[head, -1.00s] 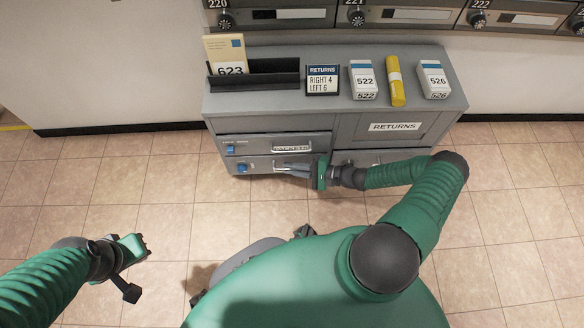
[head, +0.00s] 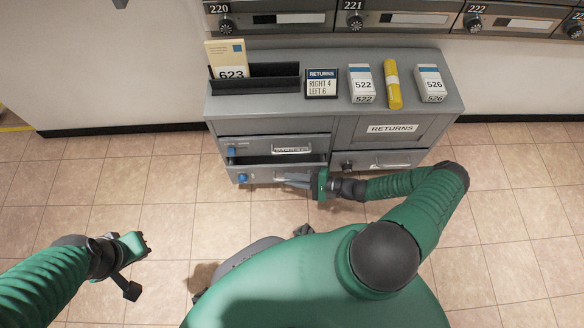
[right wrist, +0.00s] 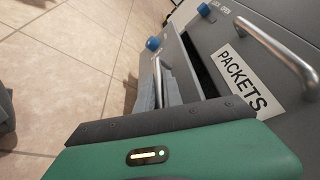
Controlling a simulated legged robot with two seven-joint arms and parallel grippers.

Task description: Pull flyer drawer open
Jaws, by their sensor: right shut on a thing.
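The grey cabinet (head: 335,115) has a lower left drawer (head: 255,170) that stands partly open, with a dark gap above its front. Its own label is hidden. My right gripper (head: 292,178) is shut on this drawer's metal handle, which also shows in the right wrist view (right wrist: 163,80). The drawer above it, labelled PACKETS (right wrist: 247,82), is closed. A blue knob (head: 242,178) sits at the left of the open drawer's front. My left gripper (head: 136,246) hangs over the floor at the lower left, far from the cabinet; its jaws are unclear.
Mailboxes (head: 400,18) hang above. The tiled floor before the drawer is clear.

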